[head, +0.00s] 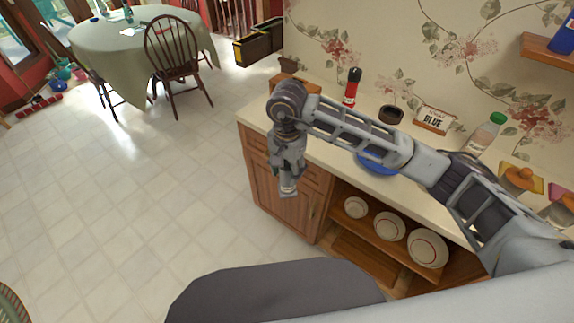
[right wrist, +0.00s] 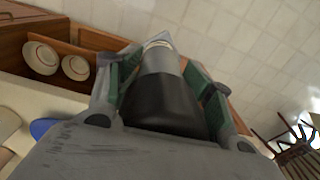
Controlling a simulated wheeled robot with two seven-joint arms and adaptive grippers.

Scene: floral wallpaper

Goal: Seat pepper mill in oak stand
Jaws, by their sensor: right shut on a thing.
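My right gripper (head: 288,188) hangs at the end of the right arm, over the floor just off the counter's left front edge. In the right wrist view its two green-padded fingers (right wrist: 160,80) are shut on a grey cylinder with a dark end, which I take as the pepper mill (right wrist: 160,62). The dark end lies toward the palm. In the head view the mill is hard to tell from the gripper. A brown wooden block (head: 298,84), possibly the oak stand, is at the counter's back left, partly hidden by my arm. My left gripper is out of view.
A blue plate (head: 377,164) lies under my forearm. Plates stand on the shelf below.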

